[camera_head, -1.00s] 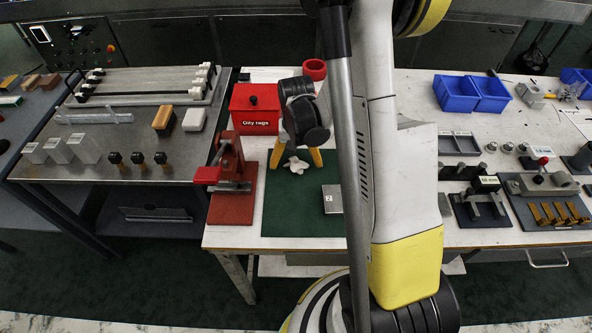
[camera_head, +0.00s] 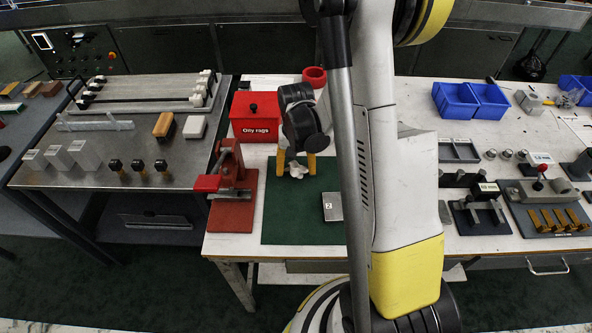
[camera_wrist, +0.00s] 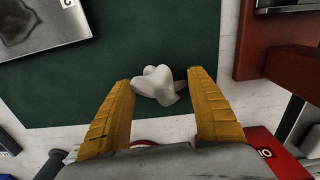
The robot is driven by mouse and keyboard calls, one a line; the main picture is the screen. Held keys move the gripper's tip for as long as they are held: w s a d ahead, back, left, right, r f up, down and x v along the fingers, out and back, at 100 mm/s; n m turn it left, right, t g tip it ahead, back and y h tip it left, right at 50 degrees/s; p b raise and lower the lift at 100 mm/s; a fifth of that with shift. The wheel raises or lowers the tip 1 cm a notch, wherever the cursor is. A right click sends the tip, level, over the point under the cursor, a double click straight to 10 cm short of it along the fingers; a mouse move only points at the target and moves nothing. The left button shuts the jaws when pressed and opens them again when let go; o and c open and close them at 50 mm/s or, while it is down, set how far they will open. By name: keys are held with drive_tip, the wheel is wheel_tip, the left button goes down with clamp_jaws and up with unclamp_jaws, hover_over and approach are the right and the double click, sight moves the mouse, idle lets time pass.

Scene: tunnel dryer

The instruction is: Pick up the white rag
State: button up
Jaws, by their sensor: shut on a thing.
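The white rag (camera_head: 296,170) is a small crumpled piece near the back edge of the green mat (camera_head: 300,225). In the wrist view the rag (camera_wrist: 158,86) shows between the tips of my two yellow fingers. My gripper (camera_head: 296,173) points down at the mat and is shut on the rag, its fingers still well apart with the cloth between them. It also shows in the wrist view (camera_wrist: 160,84). I cannot tell whether the rag is clear of the mat.
A red oily rags box (camera_head: 255,125) stands behind and left of the mat. A red press (camera_head: 233,185) stands at the mat's left. A metal plate (camera_head: 332,206) lies on the mat's right. A red ring-shaped container (camera_head: 314,75) is behind. The front of the mat is clear.

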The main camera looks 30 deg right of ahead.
sight(298, 168)
drive_tip(key=r, duration=0.1)
drive_tip(key=r+p, duration=0.1)
drive_tip(key=r, duration=0.1)
drive_tip(key=shift+s+d+r+p, duration=0.15)
drive_tip(key=shift+s+r+p, duration=0.05)
drive_tip(key=shift+s+p, duration=0.1)
drive_tip(key=s+d+r+p, duration=0.3)
drive_tip(key=s+d+r, duration=0.2)
drive_tip(key=s, duration=0.4)
drive_tip(key=shift+s+d+r+p, duration=0.15)
drive_tip(key=shift+s+r+p, duration=0.2)
drive_tip(key=shift+r, duration=0.2)
drive_tip(key=shift+c, duration=0.4)
